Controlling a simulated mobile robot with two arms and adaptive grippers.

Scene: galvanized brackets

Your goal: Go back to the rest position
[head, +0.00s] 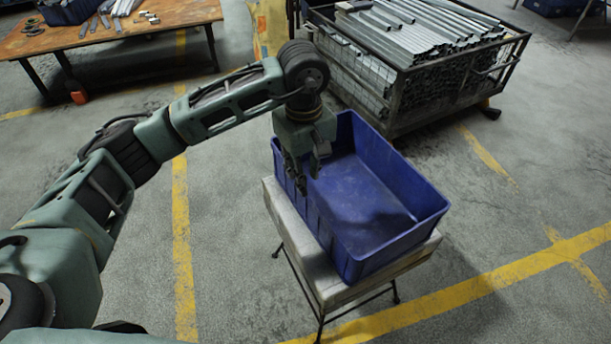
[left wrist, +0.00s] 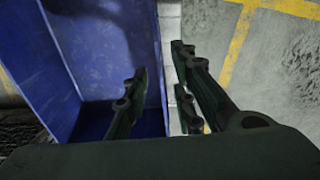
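My left gripper (head: 304,186) hangs fingers-down at the left rim of a blue crate (head: 372,240) in the head view. In the left wrist view its two fingers (left wrist: 160,105) stand apart with a gap between them, and I see no object held. One finger shows over the crate's inside and the other outside its wall. The crate also shows in the left wrist view (left wrist: 95,45). It looks empty in what I can see of it. Whether the gripper touches the rim I cannot tell. My right gripper is in neither view.
The crate stands on a pale-topped stand (head: 290,218) with thin dark legs. A metal cage (head: 400,112) full of galvanized profiles stands behind it. A wooden table (head: 185,12) with metal pieces is at the back left. Grey floor with yellow lines is free left and right.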

